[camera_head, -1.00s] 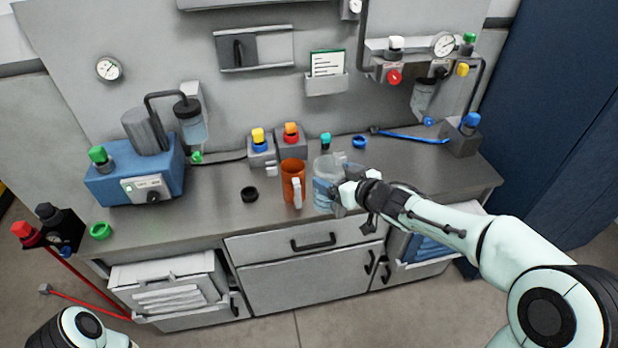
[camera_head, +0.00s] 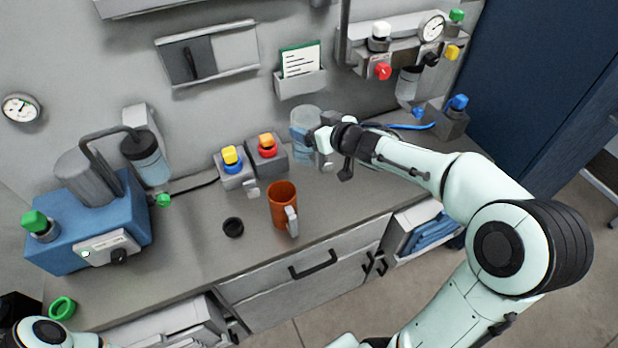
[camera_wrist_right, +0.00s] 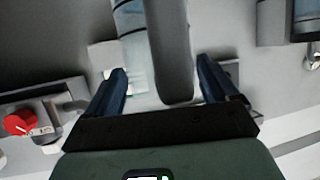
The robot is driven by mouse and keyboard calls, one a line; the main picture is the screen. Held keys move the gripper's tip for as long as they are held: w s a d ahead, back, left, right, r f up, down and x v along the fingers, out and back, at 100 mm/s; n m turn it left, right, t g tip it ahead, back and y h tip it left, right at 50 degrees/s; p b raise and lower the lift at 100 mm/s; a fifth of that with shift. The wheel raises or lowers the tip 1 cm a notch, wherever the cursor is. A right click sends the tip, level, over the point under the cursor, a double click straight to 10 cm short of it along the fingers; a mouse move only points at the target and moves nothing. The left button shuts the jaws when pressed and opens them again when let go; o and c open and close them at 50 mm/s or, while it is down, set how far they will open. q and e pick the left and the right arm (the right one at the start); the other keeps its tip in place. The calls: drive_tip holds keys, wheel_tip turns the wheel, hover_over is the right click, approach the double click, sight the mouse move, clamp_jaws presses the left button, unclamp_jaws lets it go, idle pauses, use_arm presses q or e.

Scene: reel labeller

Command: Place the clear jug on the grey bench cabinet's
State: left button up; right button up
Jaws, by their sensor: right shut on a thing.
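The clear jug (camera_head: 303,143), with bluish contents, is upright in the head view, in front of the back panel and right of the red-topped button box. My right gripper (camera_head: 322,143) is shut on its grey handle, which shows between the fingers in the right wrist view (camera_wrist_right: 168,60). The jug appears raised over the worktop, but I cannot tell the gap under its base. The grey bench cabinet (camera_head: 185,245) spans the view, with a drawer and open side bays below. My left gripper is out of view; only part of the left arm shows at bottom left.
An orange mug (camera_head: 283,203) stands on the worktop in front of the jug, with a black ring (camera_head: 233,227) to its left. Yellow and red button boxes (camera_head: 268,152) stand behind. A blue machine (camera_head: 90,225) fills the left end. Worktop left of the ring is clear.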

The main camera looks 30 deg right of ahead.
sight(312, 159)
drive_tip(key=f+b, duration=0.1)
drive_tip(key=f, duration=0.3)
drive_tip(key=shift+w+f, duration=0.2)
drive_tip(key=f+b, duration=0.1)
drive_tip(key=f, duration=0.1)
drive_tip(key=f+b, duration=0.2)
drive_tip(key=s+f+b, duration=0.1)
drive_tip(key=f, duration=0.1)
drive_tip(key=shift+f, duration=0.35)
drive_tip(key=shift+w+f+b, duration=0.35)
drive_tip(key=shift+w+f, duration=0.2)
use_arm(q)
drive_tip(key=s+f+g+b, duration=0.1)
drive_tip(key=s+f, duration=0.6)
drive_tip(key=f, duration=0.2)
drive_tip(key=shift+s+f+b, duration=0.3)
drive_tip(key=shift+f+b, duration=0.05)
drive_tip(key=shift+b, duration=0.05)
use_arm(e)
wheel_tip(312, 159, down, 5)
drive_tip(key=shift+f, duration=0.1)
